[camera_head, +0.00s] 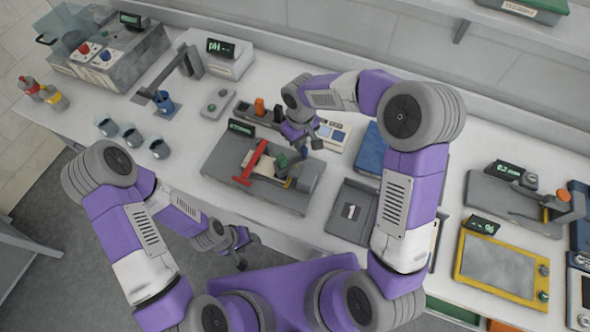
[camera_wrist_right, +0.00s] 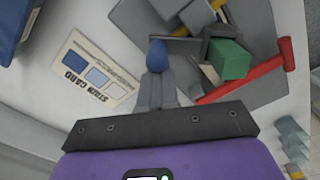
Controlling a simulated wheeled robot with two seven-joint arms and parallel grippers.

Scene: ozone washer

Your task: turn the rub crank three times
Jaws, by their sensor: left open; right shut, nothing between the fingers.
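The rub tester is a grey base plate (camera_head: 222,160) with a red bar (camera_head: 251,163), a green block (camera_head: 281,160) and a grey body. In the right wrist view the red bar (camera_wrist_right: 245,80) and green block (camera_wrist_right: 229,60) show up close. A blue knob (camera_wrist_right: 157,55), seemingly the crank handle, stands right at the tips of my right gripper (camera_wrist_right: 156,82). The fingers are shut with nothing between them; I cannot tell whether they touch the knob. In the head view my right gripper (camera_head: 306,146) is over the tester's right side. My left gripper (camera_head: 241,258) is open, in front of the table.
A stain card (camera_wrist_right: 97,70) lies beside the tester. A grey tray marked 1 (camera_head: 350,211) and a blue box (camera_head: 371,150) stand to the right. Several small cups (camera_head: 133,138) stand at the left. A yellow-framed device (camera_head: 500,267) stands far right.

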